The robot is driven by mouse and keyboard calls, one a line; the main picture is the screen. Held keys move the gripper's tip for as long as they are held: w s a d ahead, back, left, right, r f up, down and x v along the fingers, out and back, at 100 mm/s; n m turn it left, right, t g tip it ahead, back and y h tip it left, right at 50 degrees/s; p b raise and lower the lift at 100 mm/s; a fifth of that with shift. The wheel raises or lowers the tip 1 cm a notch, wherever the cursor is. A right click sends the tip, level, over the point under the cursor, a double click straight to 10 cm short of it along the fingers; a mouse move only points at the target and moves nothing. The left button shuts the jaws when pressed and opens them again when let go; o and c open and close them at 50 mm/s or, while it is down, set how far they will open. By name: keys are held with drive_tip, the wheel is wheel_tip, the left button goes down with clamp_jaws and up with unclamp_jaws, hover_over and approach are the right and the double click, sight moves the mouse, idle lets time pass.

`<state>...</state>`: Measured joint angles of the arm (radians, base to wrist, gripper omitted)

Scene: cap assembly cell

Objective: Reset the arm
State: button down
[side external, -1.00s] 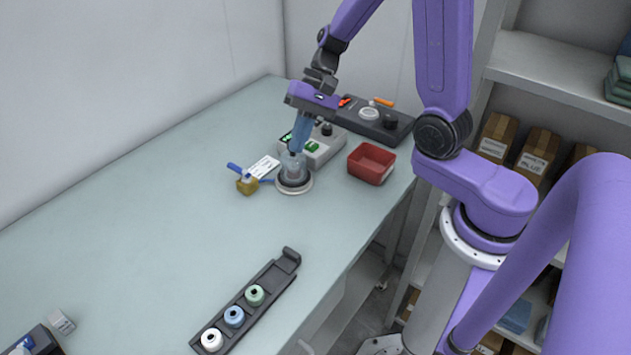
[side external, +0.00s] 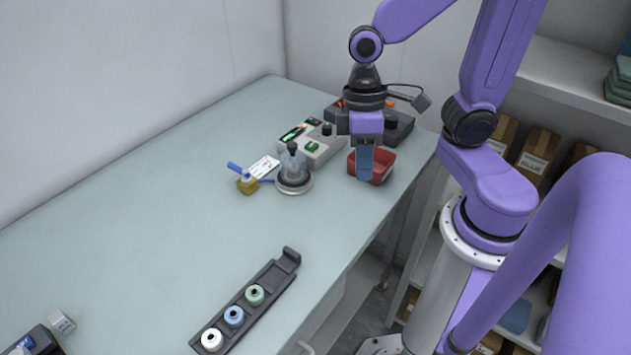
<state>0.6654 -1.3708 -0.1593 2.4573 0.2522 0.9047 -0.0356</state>
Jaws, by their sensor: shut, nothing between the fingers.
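My gripper (side external: 365,177) is in the side external view, with its blue fingers pointing down. It is shut and empty. It appears in front of the red bin (side external: 386,175) and hides part of it; I cannot tell how high it is above the table.
A grey device with green lights (side external: 318,145) and a dark control box (side external: 398,128) stand behind. A yellow block with blue handles (side external: 247,183) lies left of the vessel. A black rack (side external: 277,279) holds white, blue and green caps. The table's middle (side external: 150,220) is clear.

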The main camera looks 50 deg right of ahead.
drive_tip(key=s+d+r+n+t+h, duration=0.1)
drive_tip(key=s+n+t, duration=0.1)
drive_tip(key=s+n, duration=0.4)
drive_tip(key=shift+d+r, duration=0.15)
drive_tip(key=shift+d, duration=0.2)
idle(2.6)
